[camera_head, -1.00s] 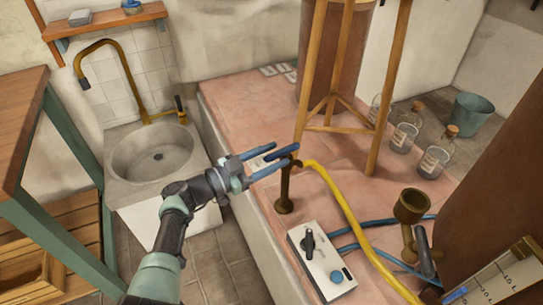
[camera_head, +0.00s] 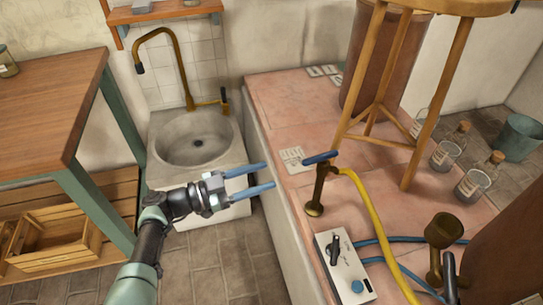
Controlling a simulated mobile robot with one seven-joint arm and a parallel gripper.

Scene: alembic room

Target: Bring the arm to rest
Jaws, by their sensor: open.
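My gripper (camera_head: 268,176) is open and empty, its two blue fingers apart and pointing right. It is in the air in front of the stone sink (camera_head: 196,141) and left of the tiled platform's edge. A brass valve (camera_head: 318,191) with a blue lever handle stands on the platform to the right of the fingertips, apart from them. My arm reaches up from the bottom left of the view.
A wooden table (camera_head: 50,110) stands left. The paved floor (camera_head: 221,262) below my gripper looks clear.

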